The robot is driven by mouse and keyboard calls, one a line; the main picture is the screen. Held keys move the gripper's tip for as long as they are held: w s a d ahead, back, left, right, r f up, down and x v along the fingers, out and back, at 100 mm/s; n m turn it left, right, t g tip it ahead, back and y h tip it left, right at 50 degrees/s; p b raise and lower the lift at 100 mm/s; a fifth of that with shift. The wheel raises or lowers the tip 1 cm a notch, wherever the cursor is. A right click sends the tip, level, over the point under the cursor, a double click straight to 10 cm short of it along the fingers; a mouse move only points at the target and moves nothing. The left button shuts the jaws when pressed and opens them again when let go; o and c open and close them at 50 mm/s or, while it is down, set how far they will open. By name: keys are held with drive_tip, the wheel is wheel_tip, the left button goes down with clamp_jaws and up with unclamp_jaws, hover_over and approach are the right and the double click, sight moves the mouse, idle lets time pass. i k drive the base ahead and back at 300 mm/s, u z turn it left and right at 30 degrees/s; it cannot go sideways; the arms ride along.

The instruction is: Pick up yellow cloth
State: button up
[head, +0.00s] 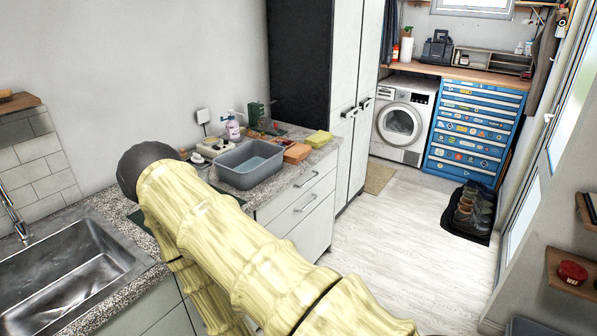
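A small folded yellow item, which looks like the yellow cloth (319,138), lies flat on the right end of the speckled counter (290,190), close to the tall cabinet. My arm, with a pale yellow wood-like surface, crosses the lower middle of the head view and hides part of the counter and floor. My gripper does not show in this view. No part of my arm in view touches the cloth.
A grey-blue basin (249,164) stands on the counter left of the cloth, with an orange-brown block (297,153) between them. A spray bottle (233,128) stands behind. A tall cabinet (345,100) borders the counter's right end. The floor (400,240) ahead is mostly clear.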

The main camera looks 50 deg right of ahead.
sight(321, 137)
drive_tip(key=i, duration=0.4)
drive_tip(key=z, duration=1.9)
